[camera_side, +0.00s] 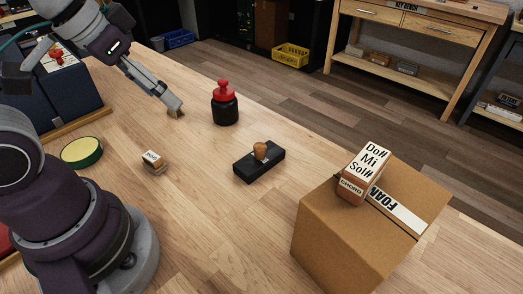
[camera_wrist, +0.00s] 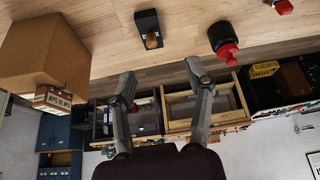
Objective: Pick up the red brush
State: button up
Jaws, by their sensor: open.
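I cannot clearly identify a red brush. A black bottle with a red cap (camera_side: 225,105) stands upright on the wooden table; it also shows in the wrist view (camera_wrist: 223,40). A small red and black item, cut off by the top edge of the wrist view (camera_wrist: 283,7), might be the brush, but I cannot tell. A red object (camera_side: 58,54) also shows at the dark blue box, partly behind my arm. My gripper (camera_side: 174,107) is left of the bottle, apart from it. In the wrist view its two fingers (camera_wrist: 160,78) are spread with nothing between them.
A black block with a wooden knob (camera_side: 259,160), a small lettered wooden block (camera_side: 153,160) and a green-rimmed round tin (camera_side: 81,152) are on the table. A cardboard box (camera_side: 338,235) carries a CHORD block (camera_side: 352,190) at right. The front middle of the table is clear.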

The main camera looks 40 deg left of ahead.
jog(key=w+a+f+n+g+y, duration=0.1)
jog(key=w+a+n+g+y, duration=0.15)
jog(key=w+a+n, duration=1.05)
jog(key=a+f+n+g, duration=0.1)
jog(key=a+f+n, duration=0.1)
jog(key=a+f, duration=0.2)
jog(key=a+f+n+g+y, duration=0.1)
jog(key=a+f, duration=0.4)
jog(key=f, duration=0.2)
jog(key=a+f+n+g+y, duration=0.1)
jog(key=a+f+n, duration=0.1)
jog(key=a+f, duration=0.2)
jog(key=shift+w+a+f+n+g, duration=0.15)
jog(key=shift+a+f, duration=0.05)
jog(key=shift+f, duration=0.4)
jog(key=shift+w+a+f+n+g, duration=0.1)
jog(key=shift+w+a+f+n, duration=0.1)
jog(key=shift+f, duration=0.4)
grip_shut()
